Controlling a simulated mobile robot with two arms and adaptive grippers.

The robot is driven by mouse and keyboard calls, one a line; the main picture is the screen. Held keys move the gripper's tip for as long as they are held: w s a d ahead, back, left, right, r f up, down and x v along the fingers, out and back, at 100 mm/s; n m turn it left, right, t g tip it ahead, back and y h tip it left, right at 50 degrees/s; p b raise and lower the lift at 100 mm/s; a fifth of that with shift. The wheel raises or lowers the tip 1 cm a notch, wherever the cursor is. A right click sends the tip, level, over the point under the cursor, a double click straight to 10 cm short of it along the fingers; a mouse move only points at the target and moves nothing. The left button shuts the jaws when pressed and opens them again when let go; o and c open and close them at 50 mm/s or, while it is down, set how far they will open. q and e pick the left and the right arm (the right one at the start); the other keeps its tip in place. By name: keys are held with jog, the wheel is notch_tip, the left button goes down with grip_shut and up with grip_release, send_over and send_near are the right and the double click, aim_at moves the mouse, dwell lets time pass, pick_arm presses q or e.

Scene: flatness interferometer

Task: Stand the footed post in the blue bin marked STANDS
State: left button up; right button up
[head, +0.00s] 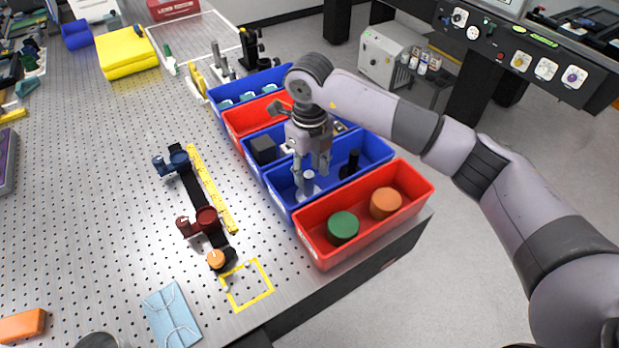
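A silver footed post (308,183) stands upright in a blue bin (283,203), the second bin from the front of the row. Its pale foot seems to rest on the bin floor. A black post (351,164) stands in the same bin, to its right. My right gripper (314,170) points down over this bin, its fingertips around or just above the silver post's top. The fingers look spread wider than the post, with a gap beside it. The bin's label is not readable here. My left gripper is not in view.
A red bin (318,258) with a green and an orange cylinder stands in front. More blue and red bins line up behind. A yellow ruler (211,188) and a black rail with mounts (190,181) lie to the left.

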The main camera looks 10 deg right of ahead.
notch_tip(320, 180, up, 8)
jog(key=shift+b, duration=1.15)
jog(key=shift+r, duration=0.55)
